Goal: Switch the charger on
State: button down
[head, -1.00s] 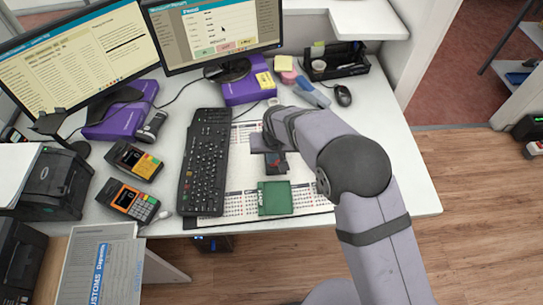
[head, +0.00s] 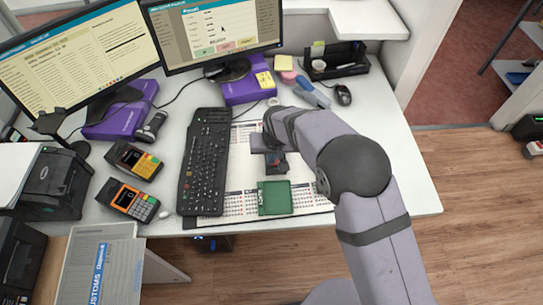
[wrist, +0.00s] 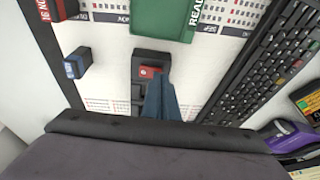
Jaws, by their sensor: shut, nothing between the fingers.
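The charger is a dark box with a red rocker switch, lying on the printed desk mat; I see it in the wrist view (wrist: 139,60) and partly in the head view (head: 277,168). The red switch (wrist: 150,70) faces up near the box's middle. My gripper (wrist: 158,76) is shut and empty, its blue-grey fingertips right at the switch's lower right edge. I cannot tell whether they touch it. The fingers hide part of the box. In the head view my gripper (head: 265,146) is just above and behind the charger, partly hidden by my wrist.
Blue (wrist: 76,64) and red (wrist: 58,9) blocks stand nearby in the wrist view. Card terminals (head: 134,200) are farther left. The desk's right front is clear.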

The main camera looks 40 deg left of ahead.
jog(key=shift+f, duration=0.4)
dwell(0.3)
jog(key=w+a+p+v, duration=0.1)
jog(key=p+v, duration=0.3)
jog(key=v, duration=0.3)
jog(key=shift+a+r+p, duration=0.15)
jog(key=shift+r+p, duration=0.25)
jog(key=shift+r, duration=0.2)
dwell(5.1)
